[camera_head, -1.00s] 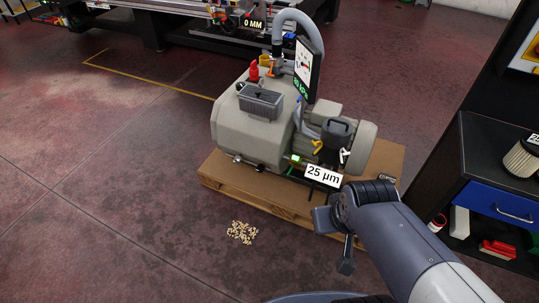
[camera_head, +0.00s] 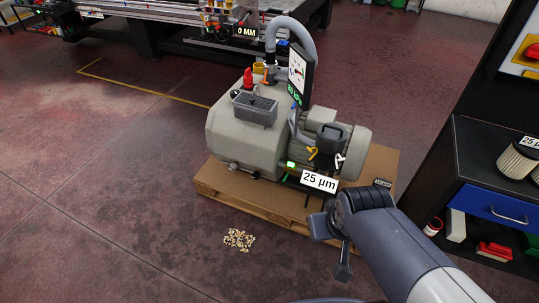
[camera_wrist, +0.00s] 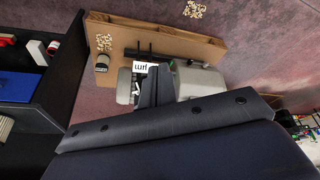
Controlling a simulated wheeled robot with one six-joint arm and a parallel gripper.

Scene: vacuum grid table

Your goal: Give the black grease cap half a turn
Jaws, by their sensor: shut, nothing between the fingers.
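The grey vacuum pump (camera_head: 245,135) stands on a wooden pallet (camera_head: 260,208). A dark canister (camera_head: 331,138) with a lid sits at the pump's right end, above small yellow and white handles. A small dark labelled can (camera_head: 381,184) lies on the pallet's right side; it also shows in the wrist view (camera_wrist: 102,62). I cannot tell for certain which dark part is the black grease cap. My gripper (camera_head: 343,268) is shut and empty, in front of the pallet and apart from the pump. Its dark fingers (camera_wrist: 155,88) cover part of the pump in the wrist view.
A dark cabinet with a blue drawer (camera_head: 496,204) stands at the right, with filters (camera_head: 517,161) on top and bottles on its lower shelf. Light pellets (camera_head: 239,240) lie on the floor before the pallet. The floor at the left is clear.

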